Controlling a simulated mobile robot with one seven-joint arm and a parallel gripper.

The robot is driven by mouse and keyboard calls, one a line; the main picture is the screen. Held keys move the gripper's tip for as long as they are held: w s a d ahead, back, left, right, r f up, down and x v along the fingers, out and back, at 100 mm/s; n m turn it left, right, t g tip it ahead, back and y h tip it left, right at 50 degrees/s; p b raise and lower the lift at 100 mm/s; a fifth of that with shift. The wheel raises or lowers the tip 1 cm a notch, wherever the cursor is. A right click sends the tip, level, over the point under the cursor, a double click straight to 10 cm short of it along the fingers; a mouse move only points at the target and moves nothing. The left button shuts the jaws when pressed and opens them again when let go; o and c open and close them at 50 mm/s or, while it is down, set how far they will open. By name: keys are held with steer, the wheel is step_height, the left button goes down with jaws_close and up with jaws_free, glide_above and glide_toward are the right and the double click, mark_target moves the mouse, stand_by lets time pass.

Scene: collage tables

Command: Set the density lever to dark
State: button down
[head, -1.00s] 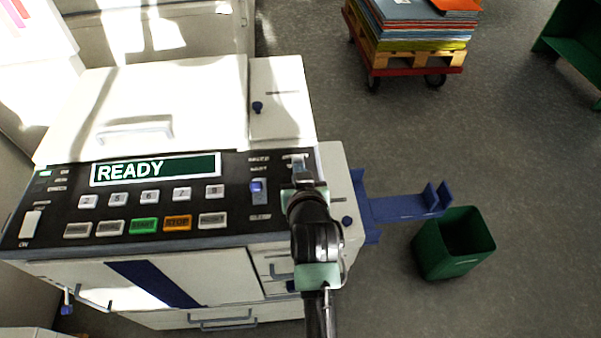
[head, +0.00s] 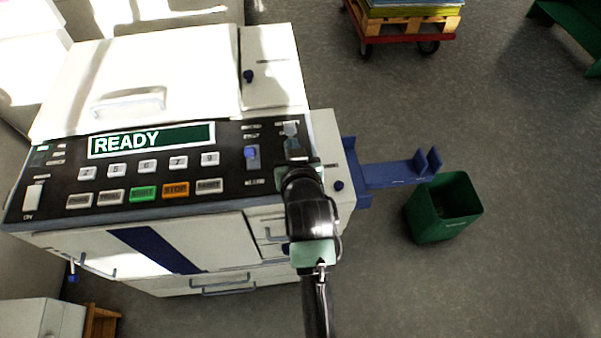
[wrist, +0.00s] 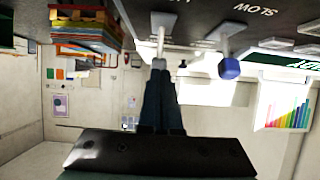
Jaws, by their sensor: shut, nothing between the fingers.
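The density lever seems to be the pale grey one (head: 290,128) at the right end of the copier's black control panel. In the wrist view a grey lever (wrist: 158,38) stands just at my fingertips; I cannot tell whether they touch. My gripper (wrist: 160,66) is shut and empty. In the head view my gripper (head: 292,152) is over the panel, on the near side of the grey lever, and hides the lower slot and any label there. A second lever with a blue knob (head: 250,152) is left of it, with "SLOW" printed near it in the wrist view.
The panel display (head: 152,139) reads READY, with several buttons below it. A blue side tray (head: 395,173) sticks out right of the copier, next to a green bin (head: 443,208). A loaded red cart (head: 400,30) stands behind.

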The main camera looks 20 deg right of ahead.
steer(key=b+v, duration=0.1)
steer(key=v, duration=0.9)
steer(key=shift+s+b, duration=0.2)
steer(key=shift+b, duration=0.15)
steer(key=shift+r, duration=0.1)
